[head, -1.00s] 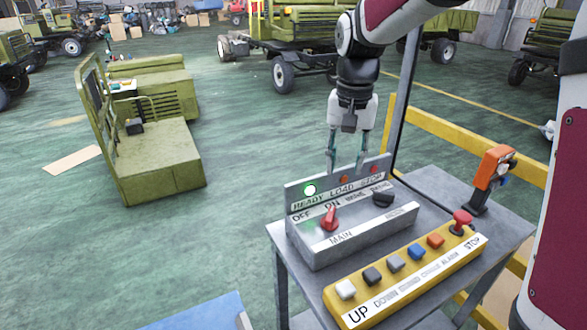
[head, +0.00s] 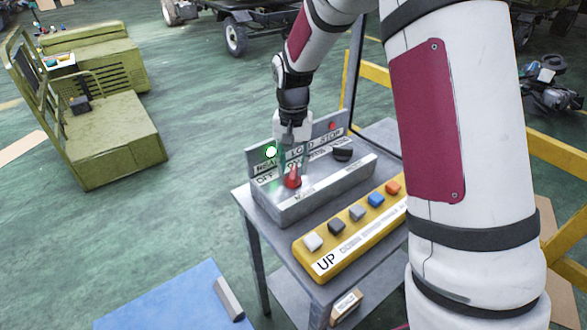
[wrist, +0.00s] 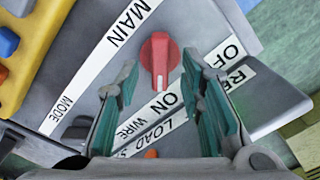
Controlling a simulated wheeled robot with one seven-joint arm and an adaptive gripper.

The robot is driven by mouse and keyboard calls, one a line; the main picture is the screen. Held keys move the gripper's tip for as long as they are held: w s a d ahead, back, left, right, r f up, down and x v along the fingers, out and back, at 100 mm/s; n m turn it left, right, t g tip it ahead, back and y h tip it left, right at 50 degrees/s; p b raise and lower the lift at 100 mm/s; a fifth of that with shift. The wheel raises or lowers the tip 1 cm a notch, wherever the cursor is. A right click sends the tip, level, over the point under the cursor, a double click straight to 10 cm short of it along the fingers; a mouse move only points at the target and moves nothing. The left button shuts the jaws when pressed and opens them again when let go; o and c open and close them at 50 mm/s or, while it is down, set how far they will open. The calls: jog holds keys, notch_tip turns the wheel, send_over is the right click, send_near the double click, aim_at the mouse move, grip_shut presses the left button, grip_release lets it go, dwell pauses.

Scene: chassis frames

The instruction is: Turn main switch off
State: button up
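The red main switch knob (head: 293,181) stands on top of the grey control box (head: 330,188). In the wrist view the knob (wrist: 158,58) has a white mark at its end that points toward the ON label (wrist: 168,103); the OFF label (wrist: 230,50) lies off to the right. My gripper (head: 295,163) points down over the box at the knob. In the wrist view its green-padded fingers (wrist: 160,84) are apart, with the knob seen between and just beyond their tips. I cannot tell whether a finger touches it. Nothing is held.
The black mode knob (head: 343,150) is right of the red one. A yellow button panel (head: 345,232) lies in front on the grey table (head: 246,204). My arm hides the panel's right end.

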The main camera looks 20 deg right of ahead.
jog(key=shift+f, duration=1.15)
grip_shut()
